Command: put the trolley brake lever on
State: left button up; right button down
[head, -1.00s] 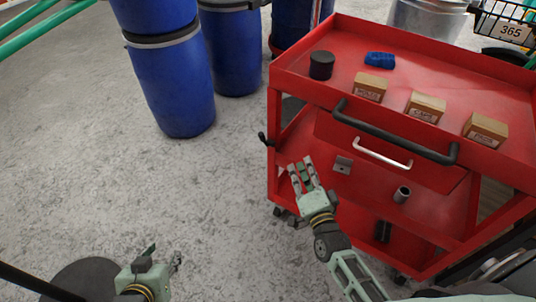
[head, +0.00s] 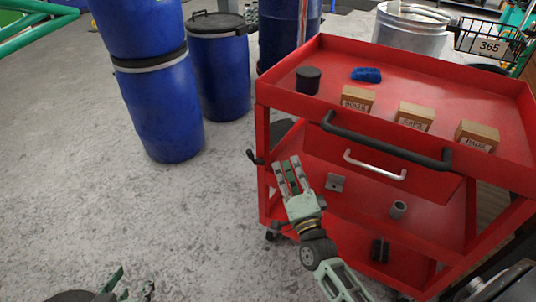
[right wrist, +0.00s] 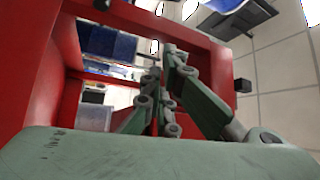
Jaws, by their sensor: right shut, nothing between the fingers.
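The red trolley (head: 330,75) stands at the right in the head view. A small black lever (head: 254,157), which looks like the brake lever, sticks out from its left front post. My right gripper (head: 287,166) is shut and empty, in front of the trolley just right of the lever, with a small gap in the picture. In the right wrist view my right gripper (right wrist: 166,62) points at the red frame (right wrist: 205,42); a dark block (right wrist: 242,86) to its right may be the lever's end. My left gripper (head: 130,287) is open and empty, low at the left edge of the floor.
Blue barrels (head: 160,100) stand left of and behind the trolley. Labelled wooden blocks (head: 415,115), a black cylinder (head: 308,80) and a blue item (head: 366,74) sit on its top. A black handle (head: 385,147) juts from the front. The left floor is clear.

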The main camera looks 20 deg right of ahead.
jog(key=w, duration=0.2)
jog(key=w+a+b, duration=0.1)
jog(key=w, duration=0.1)
jog(key=w+a+r+b, duration=0.1)
jog(key=w, duration=0.2)
jog(key=shift+a, duration=0.1)
pick_arm(q)
jog(key=w+d+r+t+h, duration=0.1)
jog(key=w+d+r+t, duration=0.1)
jog(key=w+r+t, duration=0.3)
jog(key=shift+d+r+t+h, duration=0.3)
jog(key=shift+r+t+h, duration=0.1)
jog(key=shift+r, duration=1.9)
pick_arm(e)
jog(key=shift+a+f, duration=0.2)
jog(key=shift+a, duration=0.3)
